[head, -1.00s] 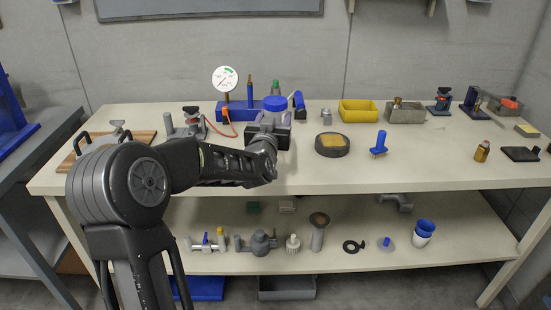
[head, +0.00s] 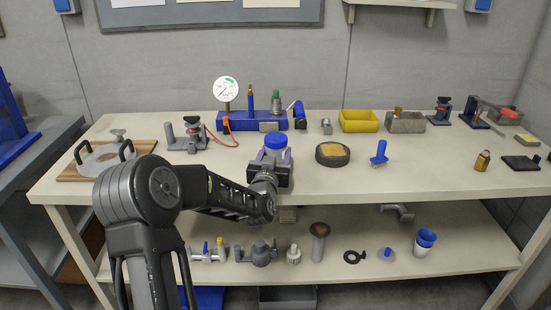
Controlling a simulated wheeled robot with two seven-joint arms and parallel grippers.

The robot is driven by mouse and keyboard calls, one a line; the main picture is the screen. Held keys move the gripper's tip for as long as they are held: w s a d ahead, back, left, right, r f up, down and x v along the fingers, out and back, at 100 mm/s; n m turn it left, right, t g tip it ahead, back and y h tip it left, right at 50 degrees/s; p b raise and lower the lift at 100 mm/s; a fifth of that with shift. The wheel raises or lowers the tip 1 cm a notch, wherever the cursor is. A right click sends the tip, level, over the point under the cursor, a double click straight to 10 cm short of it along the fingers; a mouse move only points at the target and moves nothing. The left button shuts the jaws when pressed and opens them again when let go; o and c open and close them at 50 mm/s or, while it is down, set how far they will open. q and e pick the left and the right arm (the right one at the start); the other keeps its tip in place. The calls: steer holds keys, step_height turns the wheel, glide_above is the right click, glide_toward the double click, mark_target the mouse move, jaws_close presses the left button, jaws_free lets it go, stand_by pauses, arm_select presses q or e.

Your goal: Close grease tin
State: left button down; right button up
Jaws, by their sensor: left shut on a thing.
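The blue top appears seated level over the body, but I cannot tell how tightly. Whether the tin's base touches the bench is hidden. My right gripper is not in view.
A dark round dish with yellow filling (head: 333,154) sits just right of my gripper. A blue block with a gauge (head: 253,121) is behind. Bare bench (head: 425,165) lies to the right.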

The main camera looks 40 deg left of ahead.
arm_select(q)
steer(key=shift+f, duration=0.75)
steer(key=shift+f, duration=0.15)
steer(key=c, duration=0.5)
jaws_free()
steer(key=shift+r, duration=0.2)
steer(key=b+v, duration=0.1)
steer(key=v, duration=1.1)
